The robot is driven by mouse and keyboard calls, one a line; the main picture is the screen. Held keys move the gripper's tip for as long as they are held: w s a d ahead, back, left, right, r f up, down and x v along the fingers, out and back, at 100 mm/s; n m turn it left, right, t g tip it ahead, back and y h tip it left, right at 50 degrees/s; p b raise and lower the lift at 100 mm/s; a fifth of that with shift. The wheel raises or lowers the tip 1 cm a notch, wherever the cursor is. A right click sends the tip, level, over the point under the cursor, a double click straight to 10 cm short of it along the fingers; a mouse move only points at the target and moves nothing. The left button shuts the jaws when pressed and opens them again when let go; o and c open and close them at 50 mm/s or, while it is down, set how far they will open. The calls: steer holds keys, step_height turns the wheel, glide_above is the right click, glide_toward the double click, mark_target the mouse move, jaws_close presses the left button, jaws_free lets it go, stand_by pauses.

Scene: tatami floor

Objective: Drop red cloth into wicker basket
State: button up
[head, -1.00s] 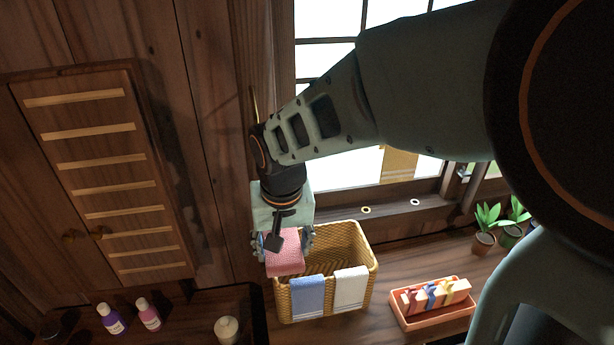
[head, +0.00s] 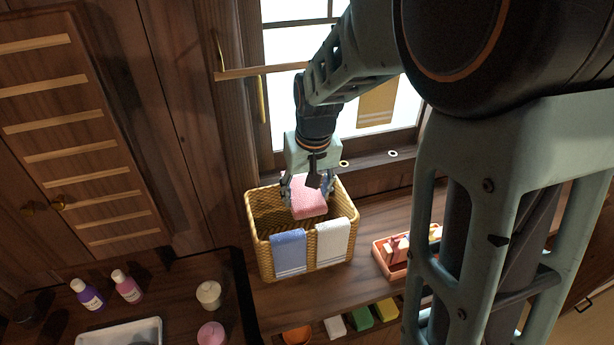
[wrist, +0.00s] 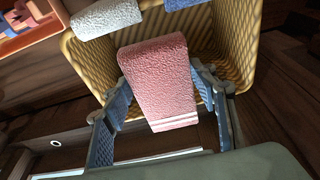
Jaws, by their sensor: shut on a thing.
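The red cloth (head: 309,198), pinkish with white stripes at one end, is held between the fingers of my gripper (head: 307,190). In the wrist view the cloth (wrist: 160,80) hangs between the two blue-grey fingers of my gripper (wrist: 160,100). The wicker basket (head: 262,252) is yellow-brown and open at the top. The cloth is over the basket's opening, toward its back side; how far it dips below the rim I cannot tell. The basket (wrist: 235,45) also shows behind the cloth in the wrist view.
A blue cloth (head: 289,252) and a white cloth (head: 332,242) hang over the basket's front rim. A reddish tray (head: 385,262) with small blocks stands to its right. Bottles (head: 88,294) and jars (head: 209,294) stand at lower left. The window wall is close behind.

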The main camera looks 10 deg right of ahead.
steer(key=shift+w+d+f+b, duration=0.2)
steer(key=shift+d+f, duration=0.05)
steer(key=shift+f, duration=0.15)
steer(key=shift+w+d+f+b, duration=0.15)
steer(key=shift+d+f+b, duration=0.1)
steer(key=shift+f, duration=0.1)
steer(key=shift+w+d+f, duration=0.2)
steer(key=shift+r, duration=0.1)
steer(key=o, duration=1.2)
